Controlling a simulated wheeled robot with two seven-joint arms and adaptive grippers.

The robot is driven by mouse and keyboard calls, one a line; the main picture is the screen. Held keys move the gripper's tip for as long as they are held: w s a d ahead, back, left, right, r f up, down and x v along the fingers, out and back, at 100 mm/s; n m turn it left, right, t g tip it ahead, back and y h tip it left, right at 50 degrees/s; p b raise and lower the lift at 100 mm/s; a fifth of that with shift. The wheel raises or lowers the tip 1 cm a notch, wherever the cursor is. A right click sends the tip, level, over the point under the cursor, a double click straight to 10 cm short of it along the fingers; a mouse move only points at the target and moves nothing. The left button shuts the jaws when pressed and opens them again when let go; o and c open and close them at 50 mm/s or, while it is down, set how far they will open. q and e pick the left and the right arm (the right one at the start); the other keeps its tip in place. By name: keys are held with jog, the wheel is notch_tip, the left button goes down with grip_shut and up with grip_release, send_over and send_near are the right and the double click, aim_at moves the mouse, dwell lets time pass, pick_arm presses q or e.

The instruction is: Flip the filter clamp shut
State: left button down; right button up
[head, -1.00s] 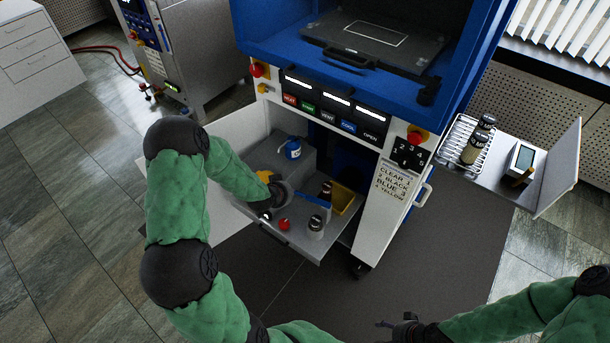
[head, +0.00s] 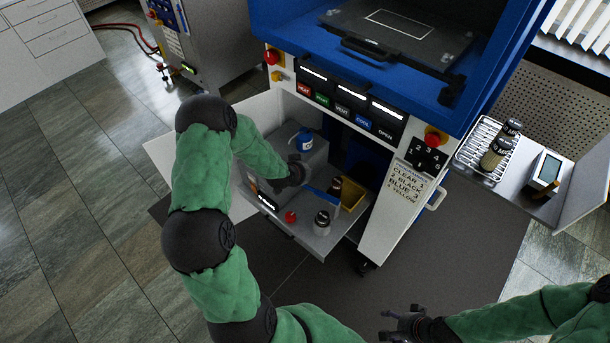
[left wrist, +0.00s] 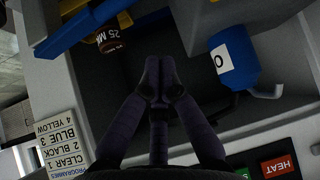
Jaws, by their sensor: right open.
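I cannot single out the filter clamp for certain. A blue canister (head: 305,141) stands on the grey block in the open bay; in the left wrist view the blue canister (left wrist: 233,58) has a white label and a grey hooked lever (left wrist: 265,92) near its base. A blue bar (head: 322,199) lies across the pull-out shelf. My left gripper (head: 298,172) is over the bay, just below the canister in the picture; its fingertips (left wrist: 160,78) are together with nothing seen between them. My right gripper (head: 394,326) is open and empty at the bottom, away from the press.
The pull-out shelf (head: 285,237) carries a red knob (head: 290,217), a white-and-dark bottle (head: 322,222), a brown bottle (head: 335,187) and a yellow bin (head: 353,194). A side shelf (head: 510,190) with a wire rack is at right. The floor in front is clear.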

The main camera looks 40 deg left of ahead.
aim_at(320, 193)
pick_arm(q)
jog(key=d+b+x, duration=0.1)
jog(key=b+x, duration=0.1)
jog(key=x, duration=0.5)
jog(key=shift+s+a+f+b, duration=0.15)
jog(key=shift+s+b, duration=0.1)
jog(key=shift+s, duration=0.8)
jog(key=shift+s+a+f+b, duration=0.1)
jog(key=shift+s+f+b, duration=0.1)
jog(key=shift+s, duration=0.85)
jog(key=shift+r, duration=0.1)
